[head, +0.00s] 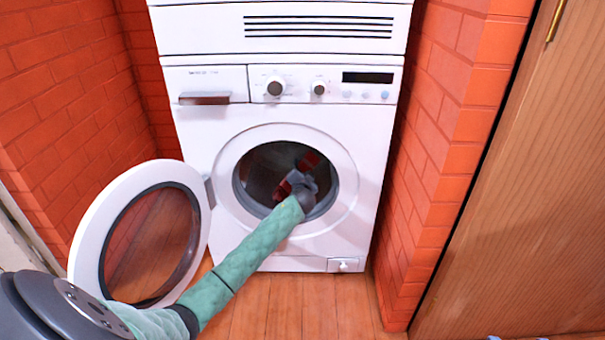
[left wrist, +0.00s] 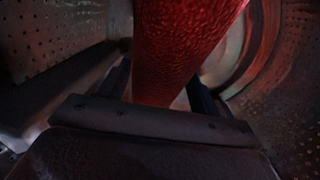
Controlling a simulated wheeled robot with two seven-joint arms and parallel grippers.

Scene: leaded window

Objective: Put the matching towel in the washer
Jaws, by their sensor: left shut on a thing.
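The white washer (head: 365,225) stands straight ahead, and its round door (head: 88,240) hangs wide open to the left. My left arm reaches through the opening, with the left gripper (head: 303,168) inside the drum (head: 258,170). The gripper is shut on a red towel, of which small red parts show around the fingers in the head view. In the left wrist view the red towel (left wrist: 180,50) rises from between the fingers, with the perforated drum wall around it. The fingertips are hidden by the towel.
An orange brick wall (head: 60,90) is on the left, and a brick pillar (head: 455,120) is on the right. A wooden panel (head: 510,200) stands further right. The wooden floor (head: 300,305) in front of the washer is clear.

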